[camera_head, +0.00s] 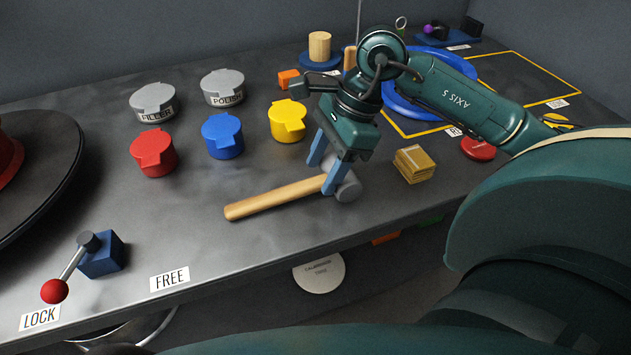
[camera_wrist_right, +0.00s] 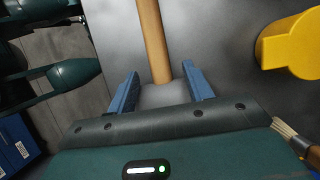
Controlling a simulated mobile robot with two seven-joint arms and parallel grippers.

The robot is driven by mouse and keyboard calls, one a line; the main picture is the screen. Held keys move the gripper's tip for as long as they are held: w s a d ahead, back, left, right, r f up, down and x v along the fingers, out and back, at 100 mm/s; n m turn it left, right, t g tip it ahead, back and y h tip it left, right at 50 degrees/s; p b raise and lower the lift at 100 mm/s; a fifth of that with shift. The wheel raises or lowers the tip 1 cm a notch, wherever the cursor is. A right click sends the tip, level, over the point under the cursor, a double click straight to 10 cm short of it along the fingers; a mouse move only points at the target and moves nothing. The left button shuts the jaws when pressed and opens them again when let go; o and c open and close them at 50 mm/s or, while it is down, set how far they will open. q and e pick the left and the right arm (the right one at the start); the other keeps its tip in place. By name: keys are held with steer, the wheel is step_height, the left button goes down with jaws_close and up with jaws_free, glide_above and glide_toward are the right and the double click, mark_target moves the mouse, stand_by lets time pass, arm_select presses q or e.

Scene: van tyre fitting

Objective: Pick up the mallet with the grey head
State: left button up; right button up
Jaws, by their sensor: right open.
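The mallet lies on the dark worktop, with its wooden handle (camera_head: 275,198) pointing left and its grey head (camera_head: 349,188) at the right end. My right gripper (camera_head: 322,177) is open and points down at the head end of the mallet. In the right wrist view, the handle (camera_wrist_right: 153,40) runs away between the two blue fingers (camera_wrist_right: 160,78). The grey head (camera_wrist_right: 165,96) lies close to the palm and is partly hidden by it. No grip on the mallet shows. I cannot make out my left gripper.
Red (camera_head: 153,152), blue (camera_head: 222,136) and yellow (camera_head: 287,121) pots stand behind the mallet. A tan block (camera_head: 414,164) lies to its right. A lever with a red knob (camera_head: 54,291) is at the front left. The worktop's front edge runs near the mallet.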

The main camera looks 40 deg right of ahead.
steer(key=shift+x, duration=1.25)
steer(key=shift+c, duration=0.5)
jaws_close()
